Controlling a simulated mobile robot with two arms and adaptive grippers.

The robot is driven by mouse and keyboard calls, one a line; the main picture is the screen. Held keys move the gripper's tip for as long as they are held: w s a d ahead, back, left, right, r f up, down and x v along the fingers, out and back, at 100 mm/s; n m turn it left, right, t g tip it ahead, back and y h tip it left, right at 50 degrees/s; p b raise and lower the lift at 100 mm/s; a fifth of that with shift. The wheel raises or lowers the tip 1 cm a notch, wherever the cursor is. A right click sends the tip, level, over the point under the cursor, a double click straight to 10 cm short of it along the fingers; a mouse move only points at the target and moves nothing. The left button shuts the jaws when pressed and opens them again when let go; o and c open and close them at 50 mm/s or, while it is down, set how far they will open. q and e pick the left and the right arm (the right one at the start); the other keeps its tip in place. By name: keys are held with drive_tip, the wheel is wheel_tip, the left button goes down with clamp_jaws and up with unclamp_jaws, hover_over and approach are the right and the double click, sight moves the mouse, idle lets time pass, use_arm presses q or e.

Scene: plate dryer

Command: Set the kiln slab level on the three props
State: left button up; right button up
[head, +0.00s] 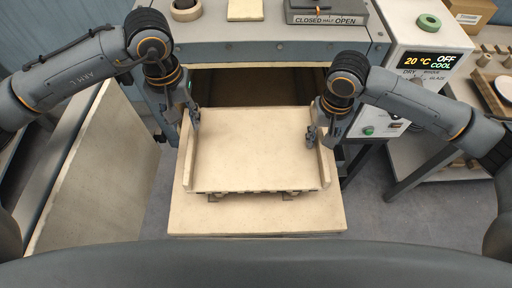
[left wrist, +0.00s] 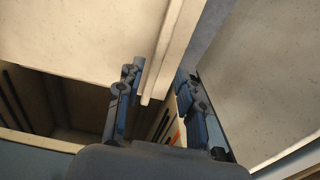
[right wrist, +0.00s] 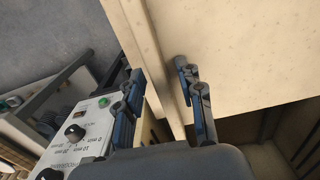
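The kiln slab (head: 255,150) is a broad pale plate in front of the dryer's opening, with a raised strip along its left and right sides. Its front edge stands a little above a pale board (head: 255,219). Small dark supports (head: 290,196) show under that edge; the three props cannot be told apart. My left gripper (head: 194,122) is at the left side; in the left wrist view (left wrist: 155,78) its fingers are apart, with the strip between them. My right gripper (head: 317,133) is at the right side; in the right wrist view (right wrist: 158,78) its fingers also stand apart around the strip.
The dryer's opening (head: 260,82) is dark behind the slab. A control box (head: 420,60) reading 20 °C stands at the right, above a side table. A large pale panel (head: 95,175) leans at the left.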

drive_tip(key=shift+r, duration=0.2)
use_arm(q)
wheel_tip(320, 180, up, 4)
drive_tip(key=shift+f, duration=0.25)
use_arm(e)
wheel_tip(320, 180, up, 12)
drive_tip(key=shift+f, duration=0.2)
drive_tip(key=shift+f, duration=0.1)
